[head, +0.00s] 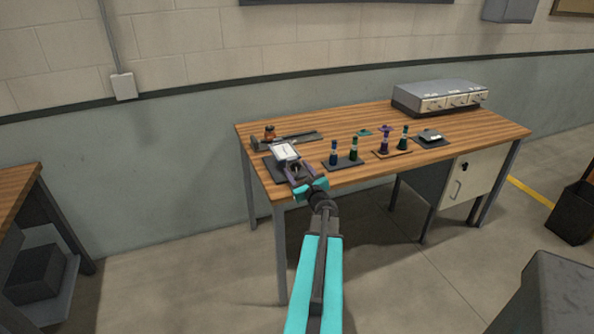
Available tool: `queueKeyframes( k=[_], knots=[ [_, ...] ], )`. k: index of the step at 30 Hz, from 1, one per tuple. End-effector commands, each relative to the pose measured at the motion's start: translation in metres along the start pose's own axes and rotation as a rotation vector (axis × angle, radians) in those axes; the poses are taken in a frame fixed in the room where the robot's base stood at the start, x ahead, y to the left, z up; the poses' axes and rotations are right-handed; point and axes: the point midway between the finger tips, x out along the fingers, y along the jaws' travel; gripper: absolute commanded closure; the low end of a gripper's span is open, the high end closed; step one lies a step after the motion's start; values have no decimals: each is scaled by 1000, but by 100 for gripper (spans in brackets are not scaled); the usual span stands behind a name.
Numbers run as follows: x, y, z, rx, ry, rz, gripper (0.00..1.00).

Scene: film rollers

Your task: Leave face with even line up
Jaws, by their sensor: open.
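A small block with a pale, light-coloured face (286,151) is at the left front of the wooden table, over a dark pad (268,172). Any line on the face is too small to make out. My gripper (294,168) is open at the near side of this block, with its fingers close around its lower edge. I cannot tell whether they touch it. A second flat, pale-topped item (430,135) lies on a dark mat at the right of the row.
Blue (333,152) and green (353,148) upright pieces stand on a dark tray; purple (384,141) and green (403,138) ones stand farther right. A grey bar (290,139) and orange-brown piece (269,132) lie behind.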

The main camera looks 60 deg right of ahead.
Motion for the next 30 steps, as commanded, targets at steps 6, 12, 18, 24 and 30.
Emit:
queueKeyframes(
  k=[6,12,18,24,30],
  knots=[
    [1,0,0,0,0,0,48],
    [1,0,0,0,0,0,68],
    [1,1,0,0,-1,1,89],
    [1,1,-1,-9,-1,2,89],
    [0,2,-2,-42,-2,2,89]
  ],
)
